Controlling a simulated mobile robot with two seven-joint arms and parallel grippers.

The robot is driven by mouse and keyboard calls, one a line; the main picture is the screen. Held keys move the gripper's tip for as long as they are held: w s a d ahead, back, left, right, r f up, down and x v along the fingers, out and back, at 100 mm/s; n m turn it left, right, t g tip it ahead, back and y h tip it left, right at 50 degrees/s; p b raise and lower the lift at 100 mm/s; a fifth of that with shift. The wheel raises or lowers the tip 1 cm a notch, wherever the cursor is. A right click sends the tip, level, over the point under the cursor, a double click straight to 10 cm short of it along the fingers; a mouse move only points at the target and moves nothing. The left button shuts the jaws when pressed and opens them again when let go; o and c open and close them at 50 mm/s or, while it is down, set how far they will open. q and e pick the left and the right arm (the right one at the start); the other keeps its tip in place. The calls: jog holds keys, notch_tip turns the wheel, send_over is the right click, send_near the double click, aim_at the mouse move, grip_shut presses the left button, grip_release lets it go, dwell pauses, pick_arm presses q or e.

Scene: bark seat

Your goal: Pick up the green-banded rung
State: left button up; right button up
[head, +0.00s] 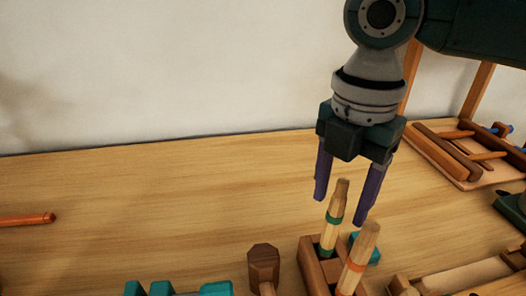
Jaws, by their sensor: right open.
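The green-banded rung (333,219) is a pale wooden stick with a green band. It stands upright, slightly tilted, in a wooden holder (318,272) at the bottom of the head view. My right gripper (340,208) points down just above and around the rung's top, with its two purple fingers apart. One finger is on the left of the rung and the other on the right; I cannot tell whether either touches it. My left gripper is not in view.
An orange-banded rung (358,262) stands close by in the same holder. A wooden mallet (263,262) is left of the holder, with teal parts (180,289) beyond it. A wooden frame (465,150) is at the right.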

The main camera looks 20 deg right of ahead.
aim_at(330, 232)
jog(key=shift+f, duration=1.45)
grip_shut()
